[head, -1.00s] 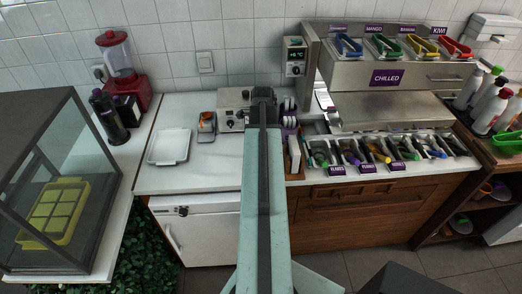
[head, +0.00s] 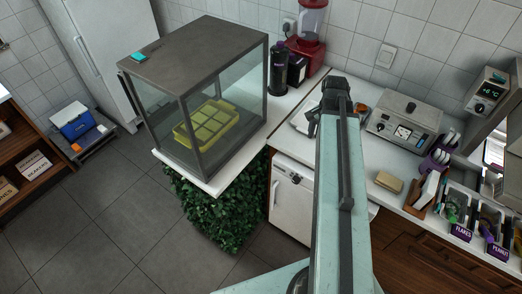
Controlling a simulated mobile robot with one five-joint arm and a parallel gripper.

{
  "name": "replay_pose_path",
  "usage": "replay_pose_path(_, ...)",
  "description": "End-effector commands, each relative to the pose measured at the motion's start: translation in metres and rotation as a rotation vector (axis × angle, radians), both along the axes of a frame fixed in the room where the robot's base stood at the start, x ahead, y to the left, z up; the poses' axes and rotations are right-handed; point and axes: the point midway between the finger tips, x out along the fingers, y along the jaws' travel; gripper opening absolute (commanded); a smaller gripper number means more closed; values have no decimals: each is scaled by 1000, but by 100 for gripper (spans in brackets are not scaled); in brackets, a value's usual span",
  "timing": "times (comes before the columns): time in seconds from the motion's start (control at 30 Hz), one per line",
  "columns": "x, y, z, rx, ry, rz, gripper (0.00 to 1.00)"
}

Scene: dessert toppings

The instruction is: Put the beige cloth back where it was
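A small beige folded piece (head: 389,181), which looks like the beige cloth, lies on the white counter (head: 378,208) near its front edge. It is right of my arm and left of a wooden holder of upright cards or slabs (head: 425,192). My gripper (head: 313,124) is at the far end of my arm, seen mostly from behind above the counter, near a white tray (head: 300,119). My arm hides part of that tray and the counter behind it. The fingertips are too small and covered to show whether they are open or hold anything.
A glass display case (head: 225,110) with a yellow-green mould stands left on a counter end. A teal item (head: 138,57) lies on its top. A metal appliance (head: 405,122) stands behind the beige piece. Topping bins (head: 462,230) are at right.

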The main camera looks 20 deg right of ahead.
Motion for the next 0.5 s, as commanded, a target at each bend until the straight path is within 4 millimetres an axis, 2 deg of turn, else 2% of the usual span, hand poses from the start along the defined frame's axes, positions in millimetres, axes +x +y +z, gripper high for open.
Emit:
replay_pose_path(0.03,14,51,0,0,0,205,77)
replay_pose_path(0.1,28,112,0,1,0,493,77)
replay_pose_path(0.2,35,185,0,1,1,836,77)
replay_pose_path(0.3,34,233,0,1,1,1069,77)
replay_pose_path(0.4,33,266,0,1,1,1186,77)
replay_pose_path(0.5,33,273,0,1,1,1215,77)
